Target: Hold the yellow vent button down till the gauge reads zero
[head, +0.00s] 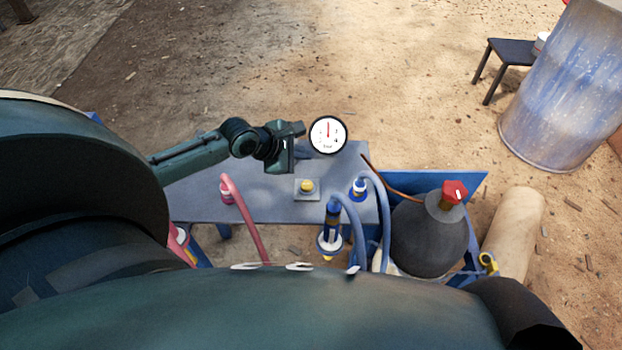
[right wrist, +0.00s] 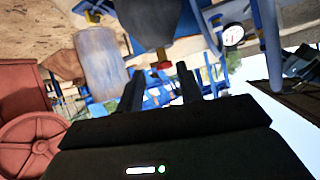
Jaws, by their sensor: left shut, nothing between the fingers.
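The yellow vent button (head: 306,186) sits on a small pale square base on the grey bench top (head: 260,205). The round white gauge (head: 328,134) stands at the bench's far edge; its red needle points straight up, and its numbers are too small to read. The gauge also shows, tilted, in the right wrist view (right wrist: 233,35). My left gripper (head: 281,168) is shut and empty, just up and left of the button in the head view, apart from it in the picture. My right gripper (right wrist: 162,88) shows two spread fingers with nothing between them.
A red hose (head: 238,205) and blue hoses (head: 384,215) rise from bench fittings on either side of the button. A dark round tank (head: 430,238) with a red cap (head: 454,193) stands right of the bench. A blue-white drum (head: 562,95) and black stool (head: 511,52) stand farther off.

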